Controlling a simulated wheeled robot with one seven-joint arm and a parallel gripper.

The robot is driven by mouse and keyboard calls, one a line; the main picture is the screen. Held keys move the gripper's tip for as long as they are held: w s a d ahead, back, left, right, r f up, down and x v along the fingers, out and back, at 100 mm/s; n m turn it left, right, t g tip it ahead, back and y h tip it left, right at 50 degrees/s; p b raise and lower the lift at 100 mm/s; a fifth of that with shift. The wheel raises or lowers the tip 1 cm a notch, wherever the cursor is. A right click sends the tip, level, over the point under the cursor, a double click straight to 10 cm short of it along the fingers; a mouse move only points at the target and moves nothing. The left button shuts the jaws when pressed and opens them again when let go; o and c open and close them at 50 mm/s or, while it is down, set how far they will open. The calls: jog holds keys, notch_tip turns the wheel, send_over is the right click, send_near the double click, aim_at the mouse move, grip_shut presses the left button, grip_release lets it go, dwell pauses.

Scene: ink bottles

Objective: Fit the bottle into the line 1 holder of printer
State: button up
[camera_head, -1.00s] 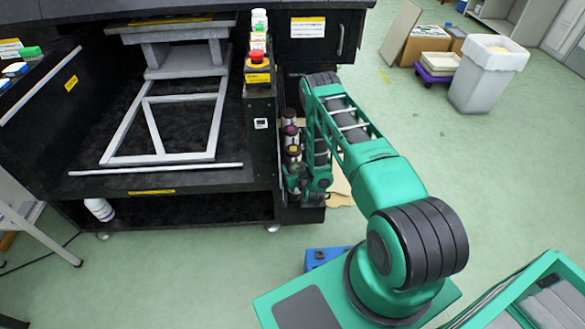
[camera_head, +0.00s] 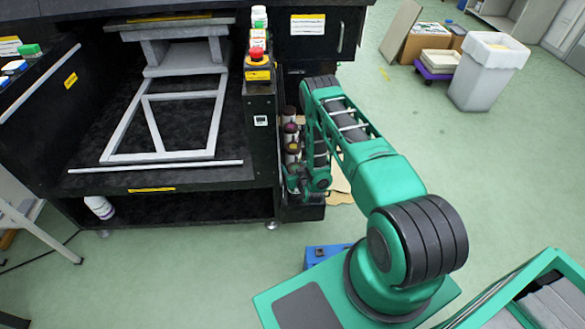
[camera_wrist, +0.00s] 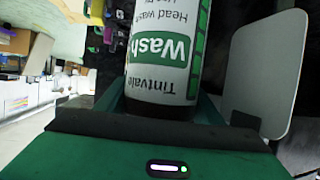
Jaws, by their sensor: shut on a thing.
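My gripper (camera_wrist: 163,112) is shut on a white bottle (camera_wrist: 165,55) with a green "Wash" label, which fills the middle of the wrist view. The label reads upside down there. In the head view my gripper (camera_head: 296,184) is low at the right side of the black printer (camera_head: 262,150), and my wrist hides most of it. Several dark-capped bottles (camera_head: 291,129) stand in a row in the printer's side holder, just behind my gripper. The line 1 holder slot cannot be made out, nor whether the held bottle touches it.
A red stop button (camera_head: 257,54) tops the printer's corner post. A grey plate (camera_wrist: 262,75) stands close at the right in the wrist view. A white bin (camera_head: 487,70) is at the back right.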

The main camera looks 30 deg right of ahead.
jog(key=shift+w+f, duration=0.1)
jog(key=shift+f, duration=0.3)
dwell(0.4)
jog(key=o, duration=2)
jog(key=shift+c, duration=0.2)
jog(key=shift+s+a, duration=0.1)
jog(key=shift+s, duration=0.1)
jog(key=v, duration=1)
jog(key=shift+s, duration=0.2)
